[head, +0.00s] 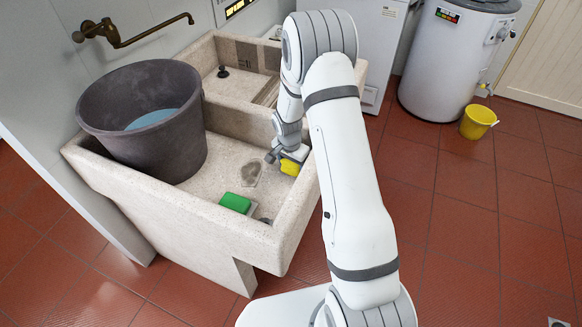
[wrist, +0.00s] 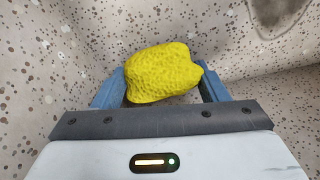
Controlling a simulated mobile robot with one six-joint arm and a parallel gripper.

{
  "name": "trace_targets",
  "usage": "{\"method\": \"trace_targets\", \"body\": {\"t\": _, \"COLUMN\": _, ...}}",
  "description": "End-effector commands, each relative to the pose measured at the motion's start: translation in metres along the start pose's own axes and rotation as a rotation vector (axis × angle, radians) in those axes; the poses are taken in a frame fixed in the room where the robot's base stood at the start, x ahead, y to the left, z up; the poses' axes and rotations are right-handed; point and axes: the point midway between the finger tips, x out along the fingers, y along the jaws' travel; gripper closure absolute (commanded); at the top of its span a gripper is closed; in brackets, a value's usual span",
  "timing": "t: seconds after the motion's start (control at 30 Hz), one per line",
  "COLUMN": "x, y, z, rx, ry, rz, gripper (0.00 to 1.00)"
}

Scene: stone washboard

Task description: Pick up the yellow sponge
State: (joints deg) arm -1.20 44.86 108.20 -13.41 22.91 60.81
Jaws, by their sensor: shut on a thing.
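The yellow sponge (wrist: 162,73) is lumpy and sits between the two blue fingers of my gripper (wrist: 163,84) in the wrist view. My gripper is shut on it. In the head view the sponge (head: 290,166) shows under my gripper (head: 283,157), inside the front basin of the stone washboard (head: 217,166), by its right wall. I cannot tell whether the sponge touches the basin floor.
A large grey bucket (head: 150,148) with bluish water fills the basin's left side. A green block (head: 235,203) lies near the front wall. A brass tap (head: 135,36) juts from the wall. A yellow bucket (head: 477,122) stands on the red floor by a white tank (head: 455,63).

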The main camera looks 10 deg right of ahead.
Motion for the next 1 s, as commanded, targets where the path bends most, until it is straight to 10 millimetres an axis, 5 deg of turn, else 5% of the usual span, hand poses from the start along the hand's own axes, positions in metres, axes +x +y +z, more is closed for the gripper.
{"method": "trace_targets", "body": {"t": 0.47, "x": -0.012, "y": -0.001, "z": -0.002, "rx": -0.001, "ry": 0.002, "rz": -0.001, "gripper": 0.55}}
{"method": "trace_targets", "body": {"t": 1.0, "x": -0.122, "y": -0.002, "z": -0.015, "rx": -0.002, "ry": 0.004, "rz": -0.004, "gripper": 0.55}}
